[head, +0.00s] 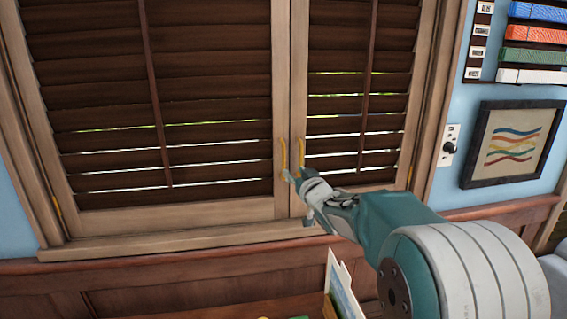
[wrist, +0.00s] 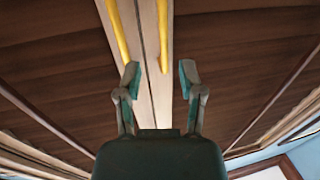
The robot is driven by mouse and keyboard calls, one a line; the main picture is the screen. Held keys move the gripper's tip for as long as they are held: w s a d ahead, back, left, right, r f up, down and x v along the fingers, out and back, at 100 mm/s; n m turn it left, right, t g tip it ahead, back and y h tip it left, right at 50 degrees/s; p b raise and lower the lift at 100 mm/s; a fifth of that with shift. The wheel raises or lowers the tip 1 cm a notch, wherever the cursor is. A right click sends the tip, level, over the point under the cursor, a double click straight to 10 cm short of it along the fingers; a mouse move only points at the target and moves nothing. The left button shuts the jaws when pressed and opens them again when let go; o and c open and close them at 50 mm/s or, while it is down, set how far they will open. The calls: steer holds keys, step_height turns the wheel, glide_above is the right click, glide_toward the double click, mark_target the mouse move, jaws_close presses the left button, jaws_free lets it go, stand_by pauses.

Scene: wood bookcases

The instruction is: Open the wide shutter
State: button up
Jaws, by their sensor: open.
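The wide shutter (head: 210,105) is the left panel of a brown slatted pair in a light wood frame. It looks closed, its edge meeting the narrower right shutter (head: 335,90). Its yellow handle (head: 283,155) is upright near that edge and also shows in the wrist view (wrist: 119,32). The right shutter's yellow handle (head: 300,152) stands beside it, also in the wrist view (wrist: 163,38). In the head view my gripper (head: 297,177) partly covers the lower handle area.
A wooden sill (head: 180,242) and wainscot (head: 130,285) run below the shutters. A framed picture (head: 513,143) and a switch plate (head: 449,144) are on the blue wall at right. A light panel (head: 343,288) stands low in front.

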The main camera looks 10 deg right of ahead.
mark_target(284, 164)
steer(key=w, duration=0.2)
steer(key=w+a, duration=0.1)
steer(key=w, duration=0.1)
steer(key=w+a, duration=0.1)
steer(key=shift+w, duration=1.05)
steer(key=shift+d, duration=0.1)
jaws_close()
